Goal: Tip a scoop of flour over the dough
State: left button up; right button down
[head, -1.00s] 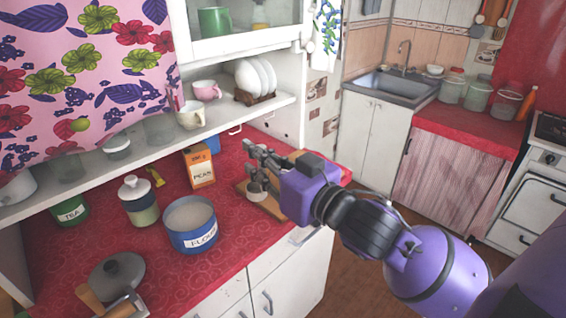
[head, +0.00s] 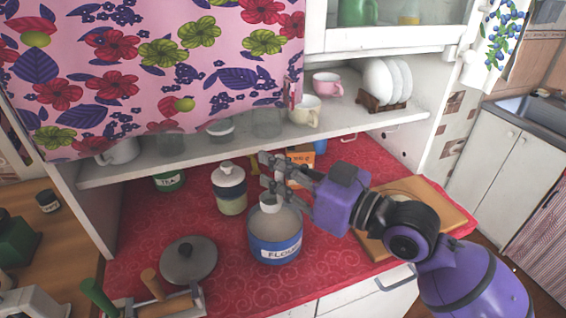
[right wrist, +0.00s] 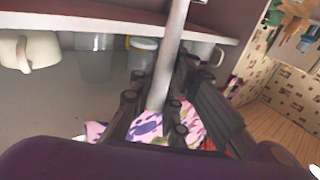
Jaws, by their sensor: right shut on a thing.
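My right gripper (head: 272,176) is shut on a small pale scoop (head: 270,203), whose cup hangs over the back part of the open flour tin (head: 276,249). The tin is blue with a FLOUR label and pale flour inside. I cannot tell whether the cup touches the flour or holds any. In the right wrist view the scoop's light grey handle (right wrist: 170,60) runs between the fingers. A wooden board (head: 446,206) lies at the right of the counter, partly behind my right arm. My left gripper is not in view.
A lidded jar (head: 230,188) and an orange box (head: 301,158) stand behind the tin. A dark round lid (head: 189,261) lies at left, near wooden-handled tools (head: 165,298). A shelf (head: 180,165) with cups overhangs the counter's back. The red counter left of the tin has free room.

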aim_at(280, 205)
notch_tip(280, 205, down, 2)
jog(key=shift+w+f+b, duration=0.1)
jog(key=shift+w+b, duration=0.05)
jog(key=shift+b, duration=0.35)
jog(key=shift+d+f+b, duration=0.1)
jog(key=shift+f+b, duration=0.35)
jog(key=shift+f, duration=0.7)
jog(key=shift+f+b, duration=0.6)
jog(key=shift+f, duration=0.25)
jog(key=shift+f+b, duration=0.85)
jog(key=shift+f, duration=0.8)
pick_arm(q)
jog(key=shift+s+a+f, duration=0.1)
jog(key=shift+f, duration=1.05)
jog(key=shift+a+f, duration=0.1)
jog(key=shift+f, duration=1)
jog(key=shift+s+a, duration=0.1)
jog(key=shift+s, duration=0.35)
pick_arm(e)
jog(key=shift+r, duration=0.1)
